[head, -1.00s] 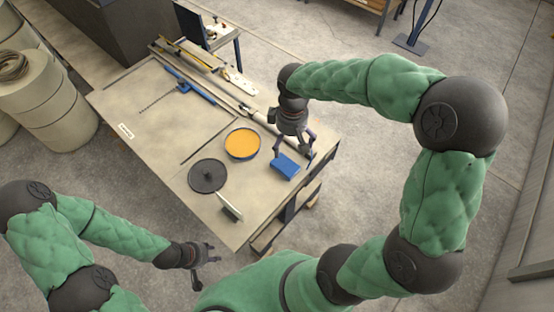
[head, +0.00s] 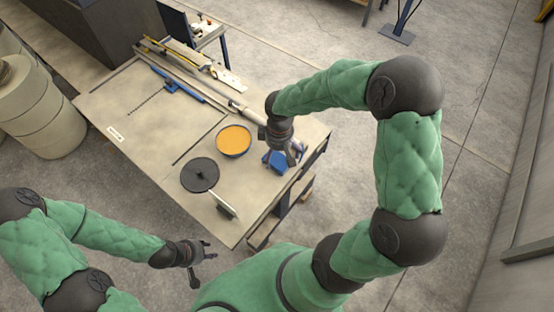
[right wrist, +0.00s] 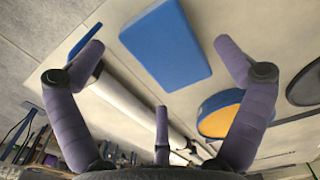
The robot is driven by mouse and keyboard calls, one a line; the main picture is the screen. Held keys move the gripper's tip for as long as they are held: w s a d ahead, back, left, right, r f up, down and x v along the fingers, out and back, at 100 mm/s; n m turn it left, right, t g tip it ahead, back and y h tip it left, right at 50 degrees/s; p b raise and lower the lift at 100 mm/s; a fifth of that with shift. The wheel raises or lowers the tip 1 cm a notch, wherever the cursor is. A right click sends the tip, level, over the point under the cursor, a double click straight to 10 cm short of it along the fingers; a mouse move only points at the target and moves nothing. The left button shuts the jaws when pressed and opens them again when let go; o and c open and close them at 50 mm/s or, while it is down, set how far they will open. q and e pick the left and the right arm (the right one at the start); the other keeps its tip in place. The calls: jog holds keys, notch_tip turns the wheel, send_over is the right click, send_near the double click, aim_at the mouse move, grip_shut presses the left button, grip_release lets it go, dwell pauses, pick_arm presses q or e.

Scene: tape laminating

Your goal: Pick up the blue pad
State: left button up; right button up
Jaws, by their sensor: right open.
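The blue pad (head: 275,160) lies flat on the table (head: 150,110) near its right edge, partly hidden behind my right gripper (head: 290,158) in the head view. In the right wrist view the pad (right wrist: 166,44) shows as a blue slab between and beyond the spread fingers of my right gripper (right wrist: 158,65). The fingers are apart from the pad and hold nothing. My left gripper (head: 205,262) is off the table's front edge, apart from everything on it; its fingers look spread and empty.
A black disc with a knob (head: 199,175) and a small brush-like tool (head: 224,204) lie nearer the front. Long rods and a blue tool (head: 179,88) lie along the far side.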

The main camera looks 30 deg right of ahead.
jog(key=shift+f, duration=0.7)
jog(key=c, duration=1)
jog(key=shift+o, duration=0.2)
jog(key=shift+r, duration=0.15)
jog(key=shift+r, duration=0.55)
jog(key=s+r, duration=0.1)
jog(key=r, duration=0.1)
jog(key=s+a+r, duration=0.1)
jog(key=r, duration=0.2)
jog(key=s+a+r+b, duration=0.1)
jog(key=s+r, duration=0.1)
jog(key=shift+s+a+r, duration=0.1)
jog(key=shift+a+r, duration=0.15)
jog(key=shift+r, duration=0.1)
jog(key=s+a+r+b, duration=0.1)
jog(key=s+a+r, duration=0.3)
jog(key=s, duration=0.4)
jog(key=shift+a, duration=0.15)
